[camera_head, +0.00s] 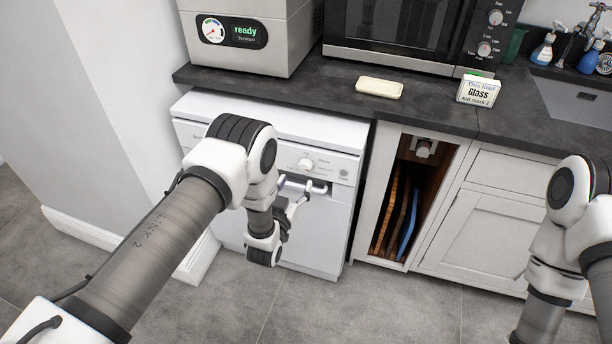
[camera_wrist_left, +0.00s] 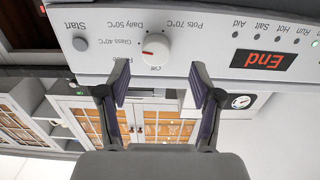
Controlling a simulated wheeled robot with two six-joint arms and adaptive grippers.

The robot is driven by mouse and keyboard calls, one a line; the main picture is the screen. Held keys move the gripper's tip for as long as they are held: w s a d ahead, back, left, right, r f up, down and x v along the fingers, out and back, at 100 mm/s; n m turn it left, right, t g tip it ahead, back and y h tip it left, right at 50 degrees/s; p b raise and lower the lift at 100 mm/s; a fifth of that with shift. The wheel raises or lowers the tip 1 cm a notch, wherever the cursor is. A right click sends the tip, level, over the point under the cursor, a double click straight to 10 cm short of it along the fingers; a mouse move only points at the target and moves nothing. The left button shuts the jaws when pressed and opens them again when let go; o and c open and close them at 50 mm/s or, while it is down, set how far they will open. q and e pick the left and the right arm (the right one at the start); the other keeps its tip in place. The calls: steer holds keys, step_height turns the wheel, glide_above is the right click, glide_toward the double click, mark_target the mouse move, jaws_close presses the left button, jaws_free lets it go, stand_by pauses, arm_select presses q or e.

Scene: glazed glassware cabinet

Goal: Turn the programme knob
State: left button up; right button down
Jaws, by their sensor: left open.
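The programme knob (camera_head: 306,164) is a white round dial on the front panel of the white dishwasher (camera_head: 330,225). The wrist view, which is upside down, shows the knob (camera_wrist_left: 156,46) close up with a small red mark at its lower left. Labels around it include Off, Glass 40°C, Daily 50°C and Pots 70°C. My left gripper (camera_wrist_left: 160,82) is open and empty, its fingertips apart on either side of the knob's line and not closed on it. In the head view my left gripper (camera_head: 296,196) is partly hidden by its wrist. My right gripper is out of view.
A display (camera_wrist_left: 264,60) reads "End"; a Start button (camera_wrist_left: 81,44) is also on the panel. A card (camera_head: 479,90) on the counter reads "This load Glass, Aid mark 2". A pale block (camera_head: 379,88) lies on the counter. The dishwasher handle (camera_head: 318,188) projects below the knob.

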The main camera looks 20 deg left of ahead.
mark_target(304, 169)
arm_select(q)
steer(key=w, duration=0.3)
steer(key=w+d, duration=0.1)
steer(key=shift+w+r, duration=0.25)
steer(key=shift+r, duration=0.05)
steer(key=shift+w+a+f, duration=0.15)
steer(key=shift+w, duration=0.3)
steer(key=shift+s, duration=0.1)
steer(key=c, duration=1.2)
steer(key=shift+o, duration=0.2)
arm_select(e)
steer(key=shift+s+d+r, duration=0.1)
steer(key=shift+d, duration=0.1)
